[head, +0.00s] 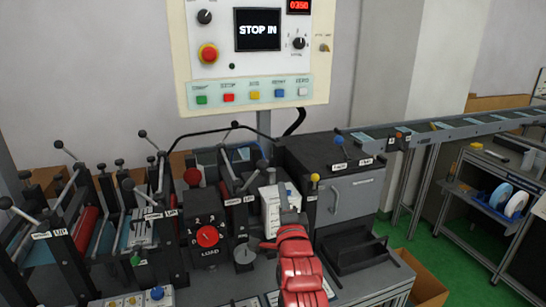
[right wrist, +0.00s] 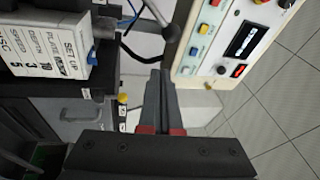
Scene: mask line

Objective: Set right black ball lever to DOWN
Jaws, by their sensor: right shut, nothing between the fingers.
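Several levers with black balls stand on the machine. The rightmost black ball (head: 261,164) sits left of my right arm, on a lever tilted up and to the right. Another black ball (head: 235,125) stands farther back. In the right wrist view my gripper's fingers (right wrist: 160,78) are shut and empty. A dark ball on a metal rod (right wrist: 172,33) shows just beyond the fingertips; whether they touch is unclear. My left gripper is out of view.
A white labelled box (head: 270,207) stands close by the gripper. Nearby are a red LOAD dial (head: 207,236), a yellow ball lever (head: 315,178) and a blue ball lever (head: 339,141). A control panel (head: 318,70) reading STOP IN rises behind; a conveyor (head: 450,130) runs right.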

